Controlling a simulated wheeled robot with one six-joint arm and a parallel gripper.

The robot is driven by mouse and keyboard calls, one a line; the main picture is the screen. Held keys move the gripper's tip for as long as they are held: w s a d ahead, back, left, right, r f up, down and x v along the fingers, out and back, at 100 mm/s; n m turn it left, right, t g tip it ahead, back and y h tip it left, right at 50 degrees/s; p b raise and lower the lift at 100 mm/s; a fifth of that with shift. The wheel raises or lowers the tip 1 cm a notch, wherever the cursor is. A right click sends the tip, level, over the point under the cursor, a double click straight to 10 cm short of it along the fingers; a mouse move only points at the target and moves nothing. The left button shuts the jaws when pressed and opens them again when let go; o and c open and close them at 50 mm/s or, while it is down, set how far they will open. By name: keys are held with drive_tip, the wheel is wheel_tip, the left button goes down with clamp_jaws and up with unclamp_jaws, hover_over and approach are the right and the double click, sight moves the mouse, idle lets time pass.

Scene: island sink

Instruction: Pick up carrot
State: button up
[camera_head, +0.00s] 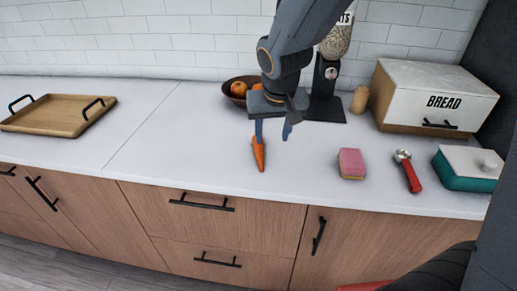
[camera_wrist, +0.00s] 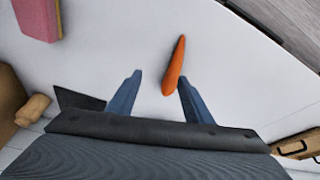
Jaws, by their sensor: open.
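An orange carrot (camera_head: 259,154) lies on the white countertop near its front edge, beneath my gripper (camera_head: 273,136). In the wrist view the carrot (camera_wrist: 174,66) lies beyond the fingertips, with its near end close to the right finger. My gripper also shows in the wrist view (camera_wrist: 159,78), with its two blue fingers spread apart and nothing held between them. The head view does not show clearly whether a finger touches the carrot.
A pink sponge (camera_head: 351,163), a red-handled tool (camera_head: 408,171) and a teal container (camera_head: 466,171) stand to the right. A bread box (camera_head: 425,97) and a fruit bowl (camera_head: 236,99) are behind. A wooden tray (camera_head: 45,117) is at the left; the counter between is clear.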

sight(259, 146)
drive_tip(key=w+a, duration=0.1)
drive_tip(key=a, duration=0.2)
drive_tip(key=shift+w+a+r, duration=0.1)
drive_tip(key=shift+w+r, duration=0.05)
drive_tip(key=shift+w, duration=0.25)
drive_tip(key=shift+x, duration=3.8)
drive_tip(key=shift+w+t, duration=0.1)
drive_tip(key=shift+t, duration=0.2)
clamp_jaws()
